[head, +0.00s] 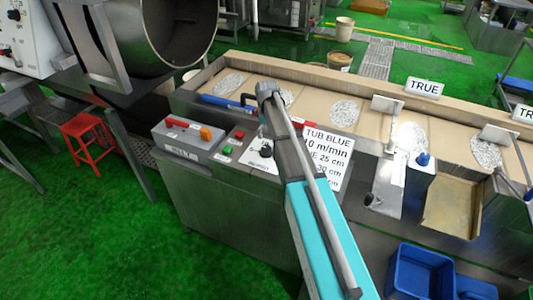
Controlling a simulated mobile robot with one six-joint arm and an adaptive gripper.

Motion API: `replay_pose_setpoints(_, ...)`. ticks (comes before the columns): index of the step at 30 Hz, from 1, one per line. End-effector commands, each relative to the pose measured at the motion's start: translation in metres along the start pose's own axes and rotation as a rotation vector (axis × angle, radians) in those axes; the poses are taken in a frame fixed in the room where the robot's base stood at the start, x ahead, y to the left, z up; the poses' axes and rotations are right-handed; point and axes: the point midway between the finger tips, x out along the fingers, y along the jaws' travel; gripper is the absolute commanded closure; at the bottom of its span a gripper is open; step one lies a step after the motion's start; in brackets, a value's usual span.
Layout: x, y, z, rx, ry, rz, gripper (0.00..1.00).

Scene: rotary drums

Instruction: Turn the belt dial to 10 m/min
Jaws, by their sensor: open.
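The grey control panel (232,158) stands at the near left end of the belt line. A dark knob (266,151) on a white plate sits at its right, beside my arm, and looks like the belt dial. Its scale and pointer are too small to read, and my arm partly covers the plate. A white sign (328,157) right of my arm reads "TUB BLUE" and "10 m/min", with its left edge covered. My arm reaches from the bottom over the panel's right side. I cannot make out my gripper's fingers at its far end.
The belt (305,110) carries several speckled patches. A box with red and orange controls (189,137) sits left of the panel. A large metal drum (165,35) and a red stool (88,138) are at left, blue tubs (425,272) at lower right. Green floor at lower left is clear.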

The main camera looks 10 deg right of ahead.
Motion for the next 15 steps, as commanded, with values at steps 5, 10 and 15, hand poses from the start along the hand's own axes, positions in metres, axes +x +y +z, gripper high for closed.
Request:
replay_pose_setpoints(5, 0.018, 0.000, 0.000, 0.000, 0.000, 0.000, 0.00)
replay_pose_setpoints(10, 0.032, 0.001, 0.000, 0.001, 0.000, 0.000, 0.00)
replay_pose_setpoints(15, 0.045, 0.001, 0.001, 0.001, 0.000, 0.000, 0.00)
